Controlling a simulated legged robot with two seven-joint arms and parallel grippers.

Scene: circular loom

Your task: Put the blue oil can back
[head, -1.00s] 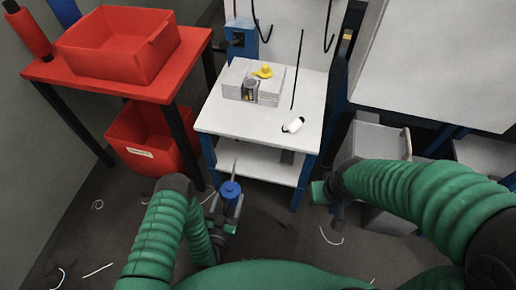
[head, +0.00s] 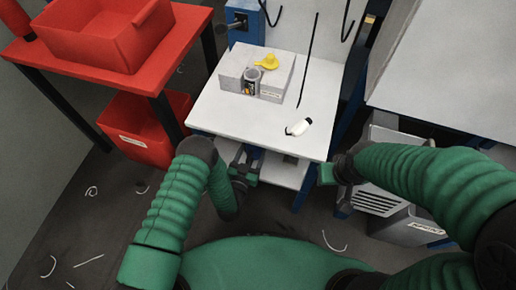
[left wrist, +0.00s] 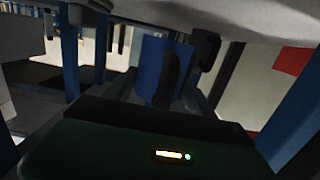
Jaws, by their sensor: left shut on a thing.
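The blue oil can (left wrist: 152,62) shows in the left wrist view, upright or nearly so, between my dark fingers. My left gripper (head: 243,160) is shut on it, at the front edge of the white table (head: 225,118), just below the tabletop. In the head view the can is hidden, apparently beneath the tabletop. The lower shelf (head: 283,170) of the table shows partly below the top. Whether the can touches the shelf cannot be told. My right gripper (head: 328,174) is at the table's right front corner; its fingers are not clear.
A grey block (head: 234,80), a yellow item (head: 266,61) and a white bottle (head: 301,126) are on the tabletop. A red table (head: 178,65) with a red bin (head: 105,45) stands left. Blue legs (left wrist: 70,60) flank the shelf space. A grey unit (head: 385,197) stands right.

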